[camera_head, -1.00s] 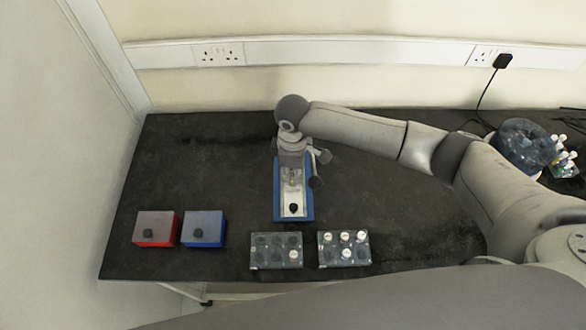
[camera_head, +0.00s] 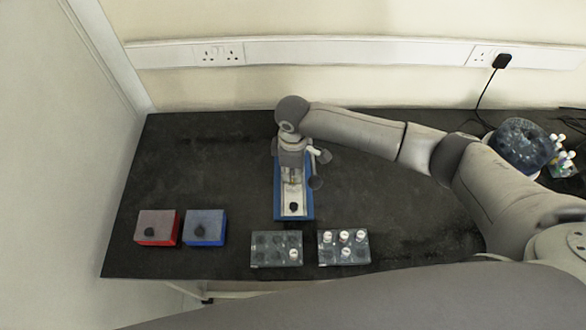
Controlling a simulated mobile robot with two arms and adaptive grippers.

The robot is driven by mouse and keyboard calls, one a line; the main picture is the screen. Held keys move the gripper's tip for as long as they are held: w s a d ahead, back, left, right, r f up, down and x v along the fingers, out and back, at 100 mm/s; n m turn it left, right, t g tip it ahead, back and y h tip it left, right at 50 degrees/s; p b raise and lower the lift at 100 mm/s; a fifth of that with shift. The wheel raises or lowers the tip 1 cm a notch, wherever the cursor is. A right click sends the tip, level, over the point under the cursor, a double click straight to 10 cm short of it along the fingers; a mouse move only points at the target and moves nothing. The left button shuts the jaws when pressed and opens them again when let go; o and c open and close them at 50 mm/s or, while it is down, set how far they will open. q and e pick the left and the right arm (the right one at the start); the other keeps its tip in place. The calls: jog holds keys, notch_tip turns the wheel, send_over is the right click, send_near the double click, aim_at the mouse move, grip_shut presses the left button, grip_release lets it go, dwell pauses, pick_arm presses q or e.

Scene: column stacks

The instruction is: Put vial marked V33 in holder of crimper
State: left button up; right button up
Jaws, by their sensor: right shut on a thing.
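The crimper (camera_head: 281,202) is a device with a blue base and a pale top plate, standing mid-table. A dark round holder (camera_head: 293,207) shows near its front end. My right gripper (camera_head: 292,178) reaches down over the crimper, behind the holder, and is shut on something. What it holds is too small to make out; the arm hides the crimper's rear part. White-capped vials stand in the right rack (camera_head: 328,262), and one white-capped vial (camera_head: 294,254) stands in the left rack (camera_head: 262,263). No vial marking is legible. My left gripper is not in view.
A red box (camera_head: 157,216) and a blue box (camera_head: 205,217), each with a dark knob, stand at the left. The table behind the boxes is clear.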

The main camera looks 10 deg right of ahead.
jog(key=shift+f, duration=0.65)
dwell(0.8)
jog(key=shift+f, duration=0.3)
jog(key=o, duration=1.2)
jog(key=shift+c, duration=0.2)
jog(key=shift+r, duration=0.15)
jog(key=shift+r+p, duration=2.9)
jog(key=shift+p, duration=0.65)
